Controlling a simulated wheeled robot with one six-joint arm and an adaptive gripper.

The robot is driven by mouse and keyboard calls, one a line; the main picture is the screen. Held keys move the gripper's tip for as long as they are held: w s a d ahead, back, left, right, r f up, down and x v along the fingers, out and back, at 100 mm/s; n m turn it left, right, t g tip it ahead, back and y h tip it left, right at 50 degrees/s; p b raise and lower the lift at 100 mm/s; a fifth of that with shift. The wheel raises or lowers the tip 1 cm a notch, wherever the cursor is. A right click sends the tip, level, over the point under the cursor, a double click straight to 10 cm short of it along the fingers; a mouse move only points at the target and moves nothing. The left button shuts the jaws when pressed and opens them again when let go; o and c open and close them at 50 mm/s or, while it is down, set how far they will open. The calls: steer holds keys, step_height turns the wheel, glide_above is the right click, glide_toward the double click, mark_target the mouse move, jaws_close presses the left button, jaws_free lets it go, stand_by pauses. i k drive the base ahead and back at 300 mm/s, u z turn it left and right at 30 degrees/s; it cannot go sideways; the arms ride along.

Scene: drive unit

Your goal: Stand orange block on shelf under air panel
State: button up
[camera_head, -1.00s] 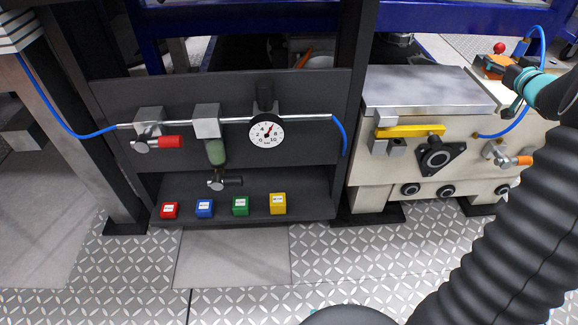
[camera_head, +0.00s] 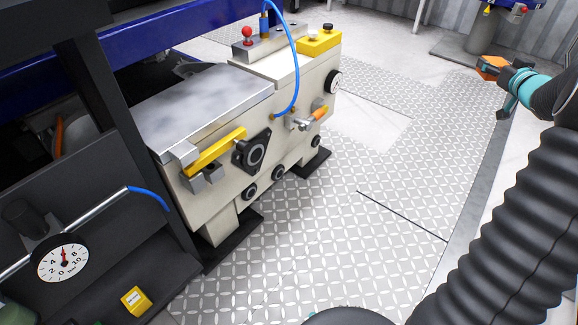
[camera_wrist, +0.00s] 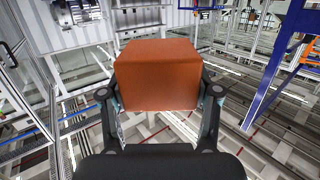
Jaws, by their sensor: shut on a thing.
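My gripper (camera_head: 506,82) is at the upper right of the head view, shut on the orange block (camera_head: 490,66) and holding it in the air. In the wrist view the orange block (camera_wrist: 157,75) fills the space between the two fingers and looks level. The air panel (camera_head: 60,190) with its round gauge (camera_head: 62,262) is cut off at the lower left of the head view. Below it is the dark shelf (camera_head: 104,302), with a yellow block (camera_head: 135,300) near its right end. My gripper is far to the right of the shelf, beyond the cream drive unit. The rest of the shelf is out of view.
The cream drive unit (camera_head: 225,215) stands between the panel and my gripper, with a yellow bar (camera_head: 214,153), an orange-handled valve (camera_head: 319,112) and a looping blue hose (camera_head: 296,60). A dark upright post (camera_head: 135,150) borders the panel. The plated floor (camera_head: 350,230) right of the unit is mostly clear.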

mark_target(171, 273)
steer(key=z, duration=1.05)
steer(key=k, duration=0.9)
steer(key=u, duration=1.35)
